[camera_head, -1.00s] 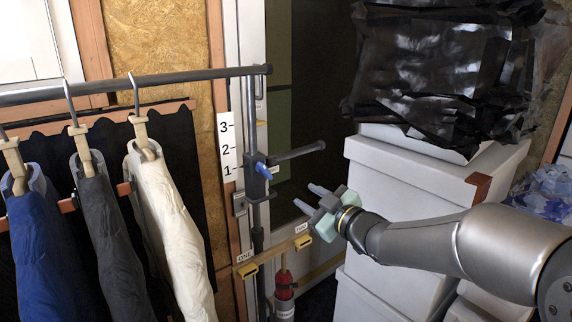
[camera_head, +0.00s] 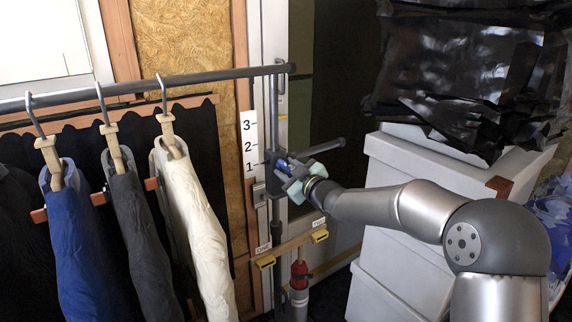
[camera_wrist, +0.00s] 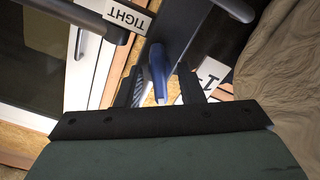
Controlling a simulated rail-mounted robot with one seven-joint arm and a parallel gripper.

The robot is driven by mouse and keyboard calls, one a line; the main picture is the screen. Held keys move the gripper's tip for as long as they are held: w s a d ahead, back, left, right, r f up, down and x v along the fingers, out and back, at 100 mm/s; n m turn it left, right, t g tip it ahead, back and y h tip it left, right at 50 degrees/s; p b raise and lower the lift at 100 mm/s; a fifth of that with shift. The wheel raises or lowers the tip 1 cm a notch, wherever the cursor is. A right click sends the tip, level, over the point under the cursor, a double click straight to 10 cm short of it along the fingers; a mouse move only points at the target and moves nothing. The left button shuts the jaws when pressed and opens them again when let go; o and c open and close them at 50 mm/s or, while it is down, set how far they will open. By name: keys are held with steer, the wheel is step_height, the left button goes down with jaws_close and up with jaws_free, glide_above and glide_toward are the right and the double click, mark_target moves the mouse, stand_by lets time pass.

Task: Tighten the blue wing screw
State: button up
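The blue wing screw (camera_head: 282,165) sits on the dark sliding bracket (camera_head: 271,176) on the upright post of the clothes rail. In the wrist view the blue wing screw (camera_wrist: 157,72) stands between my two dark fingers, its wing lying roughly along them. My gripper (camera_head: 289,170) is at the bracket in the head view and partly covers the screw. In the wrist view my gripper (camera_wrist: 161,85) is open, with a small gap showing on each side of the screw. A white label reading TIGHT (camera_wrist: 127,15) is beside the bracket.
A scale marked 1 to 3 (camera_head: 249,145) is behind the post. A dark horizontal bar (camera_head: 322,147) juts right from the bracket. Hanging garments (camera_head: 195,220) are at left. White boxes (camera_head: 420,190) stand at right.

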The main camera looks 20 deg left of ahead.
steer(key=shift+w+a, duration=0.35)
steer(key=shift+a, duration=0.05)
steer(key=c, duration=0.7)
steer(key=shift+c, duration=0.2)
